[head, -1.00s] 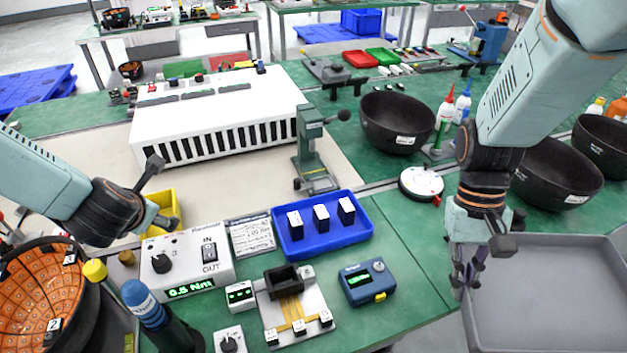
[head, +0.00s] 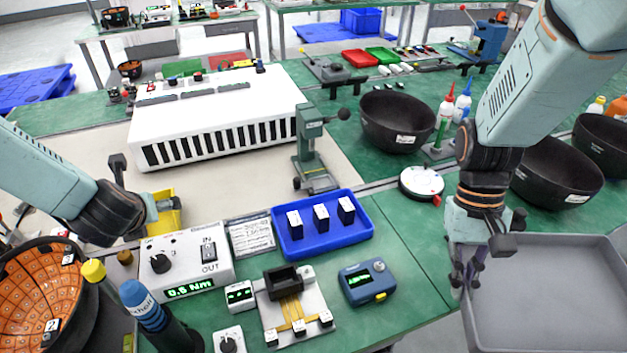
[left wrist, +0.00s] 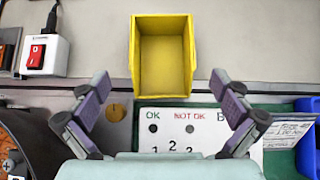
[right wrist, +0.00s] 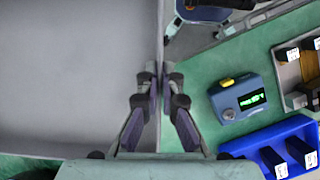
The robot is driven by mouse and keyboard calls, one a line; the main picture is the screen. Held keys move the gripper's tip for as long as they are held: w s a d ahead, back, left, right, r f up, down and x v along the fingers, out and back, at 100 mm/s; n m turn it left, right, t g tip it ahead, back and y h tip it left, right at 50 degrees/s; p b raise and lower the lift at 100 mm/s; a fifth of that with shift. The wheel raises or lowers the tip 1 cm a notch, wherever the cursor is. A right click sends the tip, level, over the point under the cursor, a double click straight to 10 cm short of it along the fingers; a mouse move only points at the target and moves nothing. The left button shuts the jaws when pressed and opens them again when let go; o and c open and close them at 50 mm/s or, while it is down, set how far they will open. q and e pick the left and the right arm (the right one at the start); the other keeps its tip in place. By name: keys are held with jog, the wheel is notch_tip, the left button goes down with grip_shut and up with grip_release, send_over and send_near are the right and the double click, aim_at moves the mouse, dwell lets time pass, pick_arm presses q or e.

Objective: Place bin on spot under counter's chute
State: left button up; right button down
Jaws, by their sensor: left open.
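The yellow bin (head: 166,216) stands empty on the pale bench mat, behind the white box marked IN and OUT. In the left wrist view the bin (left wrist: 163,62) lies ahead, between and beyond the fingertips. My left gripper (head: 138,187) is open and empty, to the left of the bin; its fingers (left wrist: 160,92) stand wide apart in the left wrist view. My right gripper (head: 474,268) is at the left edge of a large grey tray (head: 560,300). In the right wrist view its fingers (right wrist: 161,78) are close together on the tray's rim. I cannot make out a counter's chute or marked spot.
The white box (head: 188,262) sits close in front of the bin. A blue tray (head: 300,246) with black blocks and a green press (head: 313,150) are to the right.

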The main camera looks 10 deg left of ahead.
aim_at(162, 217)
pick_arm(q)
jog(key=x, duration=0.4)
jog(key=shift+w+a+f, duration=0.1)
jog(key=shift+f, duration=0.05)
jog(key=shift+w+b+x, duration=0.25)
jog(key=shift+b+x, duration=0.1)
jog(key=shift+x, duration=2.7)
jog(key=shift+s+r, duration=0.1)
jog(key=shift+r, duration=0.15)
jog(key=shift+c, duration=1)
jog(key=c, duration=1.1)
